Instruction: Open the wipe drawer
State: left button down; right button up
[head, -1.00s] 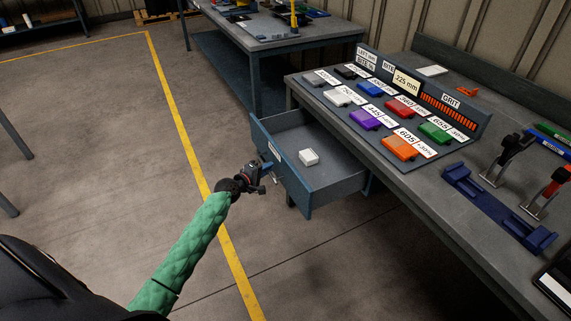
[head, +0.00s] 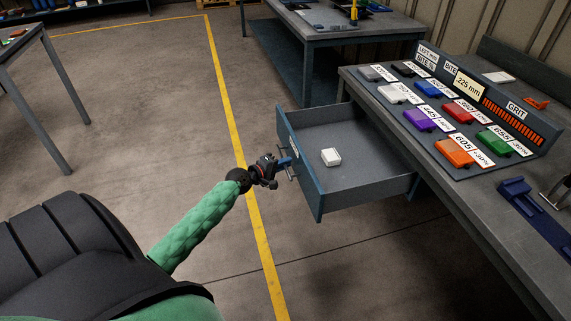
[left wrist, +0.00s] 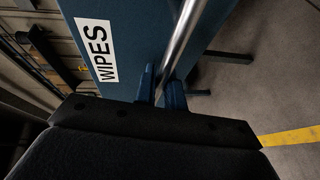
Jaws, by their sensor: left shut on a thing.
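The wipe drawer (head: 318,194) stands pulled out from under the workbench, with its inside in plain view. A small white block (head: 331,157) lies on its floor. My left gripper (head: 284,164) is at the drawer's front, shut on the metal bar handle (head: 291,176). In the left wrist view the left gripper's blue fingers (left wrist: 161,88) stand on both sides of the handle bar (left wrist: 182,40). The drawer front there carries a white label reading WIPES (left wrist: 95,50). My right gripper is not in view.
The workbench (head: 480,215) at the right holds a display board (head: 497,165) of coloured blocks and a blue fixture (head: 520,195). Another table (head: 330,38) stands behind. Floor left of the drawer is clear, with a yellow line (head: 229,100).

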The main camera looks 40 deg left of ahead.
pick_arm(q)
jog(key=c, duration=1.8)
grip_release()
